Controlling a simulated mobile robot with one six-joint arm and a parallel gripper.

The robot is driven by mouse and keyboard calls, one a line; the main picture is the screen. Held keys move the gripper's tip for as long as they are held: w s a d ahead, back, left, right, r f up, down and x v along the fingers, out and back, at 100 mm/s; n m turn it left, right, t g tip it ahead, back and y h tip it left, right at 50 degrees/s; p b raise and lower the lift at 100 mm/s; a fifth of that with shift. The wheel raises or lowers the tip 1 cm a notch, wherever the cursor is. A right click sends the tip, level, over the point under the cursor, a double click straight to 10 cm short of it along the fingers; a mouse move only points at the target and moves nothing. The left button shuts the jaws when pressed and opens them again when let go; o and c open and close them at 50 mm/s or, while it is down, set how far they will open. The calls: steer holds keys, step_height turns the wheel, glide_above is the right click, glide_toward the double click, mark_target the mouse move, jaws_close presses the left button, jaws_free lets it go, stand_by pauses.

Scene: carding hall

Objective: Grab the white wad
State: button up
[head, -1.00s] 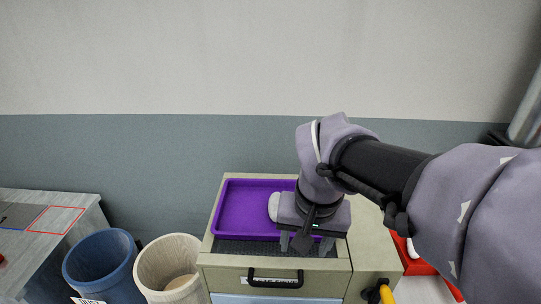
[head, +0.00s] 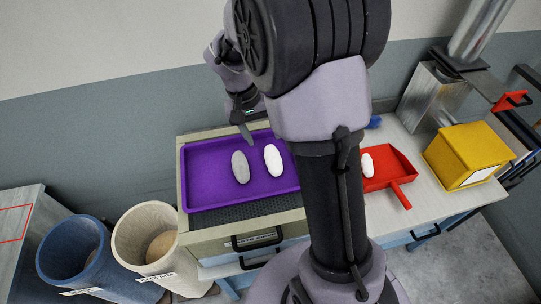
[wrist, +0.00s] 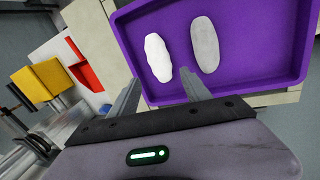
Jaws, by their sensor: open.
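A white wad (head: 273,159) lies in a purple tray (head: 215,194), just right of a grey wad (head: 240,167). In the wrist view the white wad (wrist: 157,57) lies left of the grey wad (wrist: 205,45), with a small gap between them. My gripper (head: 250,124) is open and empty at the tray's far side, partly hidden behind my arm in the head view. In the wrist view its fingers (wrist: 160,92) point toward the wads, and the white wad shows beyond the gap between them. I see no contact.
The tray sits on a drawer cabinet (head: 225,248). Right of my arm, a red dustpan (head: 393,162) holds another white piece (head: 367,166), and a yellow box (head: 467,155) stands beyond. A blue bin (head: 75,250) and a cream bin (head: 146,232) stand at left.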

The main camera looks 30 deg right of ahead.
mark_target(272, 154)
steer(key=x, duration=0.9)
steer(key=shift+s+d+f+b, duration=0.15)
steer(key=shift+f+b, duration=0.15)
steer(key=shift+b, duration=0.1)
steer(key=shift+d+f, duration=0.1)
steer(key=shift+f, duration=0.3)
steer(key=shift+r, duration=0.1)
steer(key=shift+c, duration=1.1)
steer(key=c, duration=0.9)
steer(key=shift+c, duration=0.2)
steer(key=shift+r, duration=0.1)
